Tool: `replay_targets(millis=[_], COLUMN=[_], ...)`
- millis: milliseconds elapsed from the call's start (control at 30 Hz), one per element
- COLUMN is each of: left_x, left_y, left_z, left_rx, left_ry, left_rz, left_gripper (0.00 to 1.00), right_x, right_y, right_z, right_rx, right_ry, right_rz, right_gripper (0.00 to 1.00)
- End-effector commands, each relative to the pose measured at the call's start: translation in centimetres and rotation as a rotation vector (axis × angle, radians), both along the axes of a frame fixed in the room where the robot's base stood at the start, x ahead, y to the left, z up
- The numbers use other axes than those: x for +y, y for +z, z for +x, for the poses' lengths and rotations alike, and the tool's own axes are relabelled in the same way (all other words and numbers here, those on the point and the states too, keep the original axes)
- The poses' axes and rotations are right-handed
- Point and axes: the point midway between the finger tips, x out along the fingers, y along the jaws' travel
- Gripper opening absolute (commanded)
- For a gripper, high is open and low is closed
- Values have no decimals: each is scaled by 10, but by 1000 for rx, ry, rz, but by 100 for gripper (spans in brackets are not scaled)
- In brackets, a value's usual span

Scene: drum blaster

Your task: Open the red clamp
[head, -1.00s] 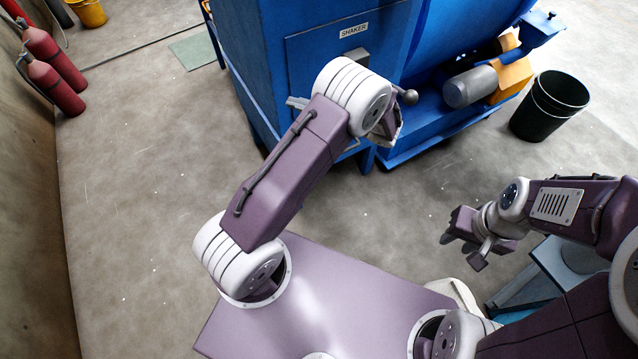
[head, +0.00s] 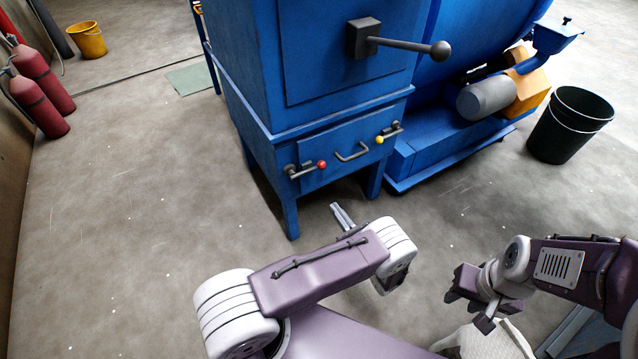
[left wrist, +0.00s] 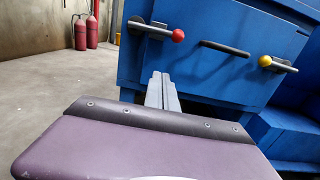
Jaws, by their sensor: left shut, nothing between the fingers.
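The red clamp (head: 306,169) is a grey lever with a red ball knob, lying roughly sideways at the left of a blue front panel. It also shows in the left wrist view (left wrist: 160,31). My left gripper (head: 341,213) is shut and empty, its fingers pointing toward the blue machine. In the head view it appears below the clamp, apart from it. In the left wrist view its closed fingers (left wrist: 162,90) appear below the red knob. My right gripper (head: 473,303) hangs at the lower right with its fingers apart, far from the clamp.
A grey bar handle (head: 352,152) sits mid-panel, with a yellow-knobbed clamp (head: 389,133) to its right. A large ball-ended lever (head: 400,43) juts out above. A black bucket (head: 568,125) stands right; red cylinders (head: 41,95) stand far left.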

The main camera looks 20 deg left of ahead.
Motion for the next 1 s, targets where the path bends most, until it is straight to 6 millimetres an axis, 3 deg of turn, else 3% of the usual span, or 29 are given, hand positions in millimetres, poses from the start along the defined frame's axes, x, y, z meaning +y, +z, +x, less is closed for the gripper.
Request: replay_targets(millis=[267,667,800,1000], left_x=[11,81,85,87], left_y=[0,1,25,42], left_z=[8,57,62,63], left_rx=[-1,-3,-2,-1], left_ry=[5,8,3,1], left_rz=[-1,-2,-1,-1], left_gripper=[0,0,0,0], right_x=[0,0,0,0], right_y=[-5,-36,-39,-43], right_z=[0,0,0,0], right_rx=[0,0,0,0], right_ry=[0,0,0,0], right_rz=[0,0,0,0], right_gripper=[36,36,36,36])
